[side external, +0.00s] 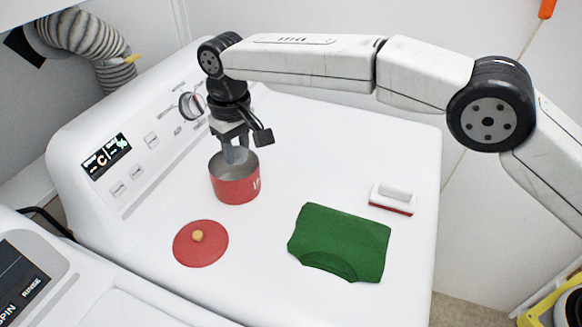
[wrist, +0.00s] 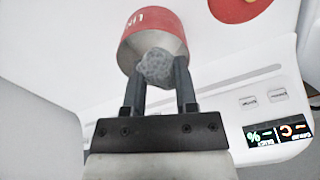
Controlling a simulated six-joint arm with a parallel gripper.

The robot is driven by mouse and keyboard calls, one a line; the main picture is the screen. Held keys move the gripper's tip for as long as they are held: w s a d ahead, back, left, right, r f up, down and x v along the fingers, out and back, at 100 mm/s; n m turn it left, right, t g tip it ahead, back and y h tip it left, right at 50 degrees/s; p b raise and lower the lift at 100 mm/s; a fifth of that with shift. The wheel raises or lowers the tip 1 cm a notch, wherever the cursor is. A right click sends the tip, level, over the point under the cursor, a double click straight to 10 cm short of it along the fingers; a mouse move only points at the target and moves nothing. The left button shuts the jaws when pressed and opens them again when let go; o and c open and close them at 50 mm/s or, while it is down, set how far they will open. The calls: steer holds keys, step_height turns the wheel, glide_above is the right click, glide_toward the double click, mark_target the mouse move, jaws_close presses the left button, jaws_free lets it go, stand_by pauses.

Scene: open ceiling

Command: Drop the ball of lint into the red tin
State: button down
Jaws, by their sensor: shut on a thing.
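The red tin (side external: 236,190) stands open on top of the white machine, near its control panel. My gripper (side external: 236,155) points down at the tin's mouth, with its fingertips at or just over the opening. In the wrist view my gripper (wrist: 158,75) is shut on the grey, fuzzy ball of lint (wrist: 155,66), which sits between the fingertips in front of the mouth of the red tin (wrist: 150,22). In the side view the lint is hard to make out between the fingers. The tin's bottom is hidden.
A red lid (side external: 205,250) with a yellow knob lies in front of the tin. A folded green shirt (side external: 340,243) and a white brush (side external: 393,197) with a red base lie to the right. The control panel (side external: 140,160) rises at the left. The white top between them is clear.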

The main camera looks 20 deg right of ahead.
mark_target(237, 163)
steer(key=shift+f, duration=0.1)
steer(key=shift+w+a+f, duration=0.1)
steer(key=shift+w+f, duration=0.1)
steer(key=shift+f, duration=1.5)
steer(key=shift+f, duration=0.35)
steer(key=shift+c, duration=2)
jaws_free()
step_height(237, 163, up, 12)
steer(key=shift+f, duration=0.25)
steer(key=shift+r, duration=0.6)
